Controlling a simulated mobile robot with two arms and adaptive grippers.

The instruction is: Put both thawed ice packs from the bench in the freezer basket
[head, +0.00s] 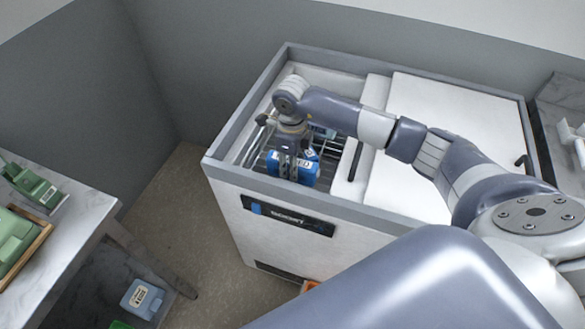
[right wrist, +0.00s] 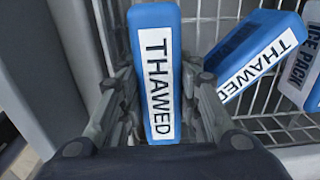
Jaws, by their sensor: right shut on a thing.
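My right gripper (head: 288,163) reaches down into the open left side of the chest freezer (head: 240,185). It is shut on a blue ice pack (right wrist: 158,20), which stands on edge between the fingers with its THAWED label facing the wrist camera. It also shows in the head view (head: 305,171). The wire freezer basket (right wrist: 215,10) is around and below it. A second blue pack labelled THAWED (right wrist: 255,60) lies tilted in the basket to the right. My left gripper is out of view.
The freezer's white lid (head: 455,120) covers the right side. A bench (head: 75,225) at left holds green items (head: 35,185). A light blue labelled container (head: 142,299) sits low beneath it. Floor (head: 185,200) shows between bench and freezer. A grey wall stands behind.

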